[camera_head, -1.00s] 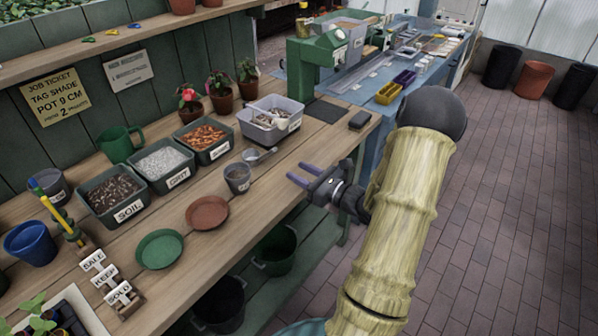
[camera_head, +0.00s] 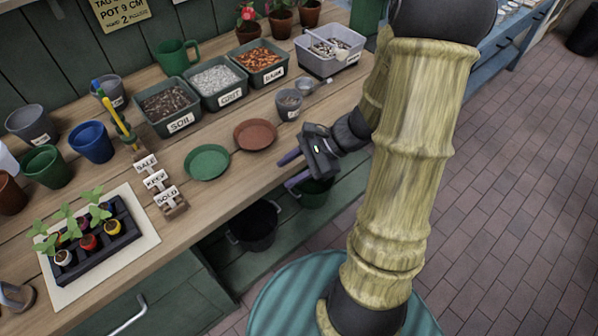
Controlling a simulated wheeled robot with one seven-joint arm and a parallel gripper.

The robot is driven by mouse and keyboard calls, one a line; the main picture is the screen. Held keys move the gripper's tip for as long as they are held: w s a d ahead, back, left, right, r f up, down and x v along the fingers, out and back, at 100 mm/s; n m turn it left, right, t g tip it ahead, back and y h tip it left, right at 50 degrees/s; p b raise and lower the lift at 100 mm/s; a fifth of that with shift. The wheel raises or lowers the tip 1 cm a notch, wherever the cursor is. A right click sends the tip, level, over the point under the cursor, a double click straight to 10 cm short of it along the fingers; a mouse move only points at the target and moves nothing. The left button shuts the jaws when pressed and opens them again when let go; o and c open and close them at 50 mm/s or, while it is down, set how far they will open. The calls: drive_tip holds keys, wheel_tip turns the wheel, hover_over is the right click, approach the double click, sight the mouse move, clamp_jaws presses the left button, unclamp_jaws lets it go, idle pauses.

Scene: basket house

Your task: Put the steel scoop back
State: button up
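The steel scoop (camera_head: 311,86) appears to lie on the wooden bench, just behind a small grey pot (camera_head: 288,105) and in front of the grey tub. It is small in view, and the pot partly hides it. My gripper (camera_head: 291,171) is open and empty, with its two dark fingers apart and pointing left. It is by the bench's front edge, to the right of the terracotta saucer (camera_head: 256,136) and nearer the camera than the pot and scoop. It touches nothing that I can see.
Bins of soil (camera_head: 169,127), grit (camera_head: 229,98) and bark (camera_head: 287,75) stand behind, with a grey tub (camera_head: 345,66) at their right. A green saucer (camera_head: 207,162), label blocks (camera_head: 166,196) and a seedling tray (camera_head: 110,258) lie left. Buckets (camera_head: 254,228) sit below.

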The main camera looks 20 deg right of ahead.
drive_tip(key=s+r+n+h, duration=0.1)
drive_tip(key=n+h, duration=0.2)
drive_tip(key=n, duration=0.2)
drive_tip(key=s+r+n+h, duration=0.1)
drive_tip(key=n+h, duration=0.2)
drive_tip(key=n, duration=0.3)
drive_tip(key=s+r+n+h, duration=0.1)
drive_tip(key=s+n+h, duration=0.1)
drive_tip(key=n, duration=0.3)
drive_tip(key=shift+h, duration=0.9)
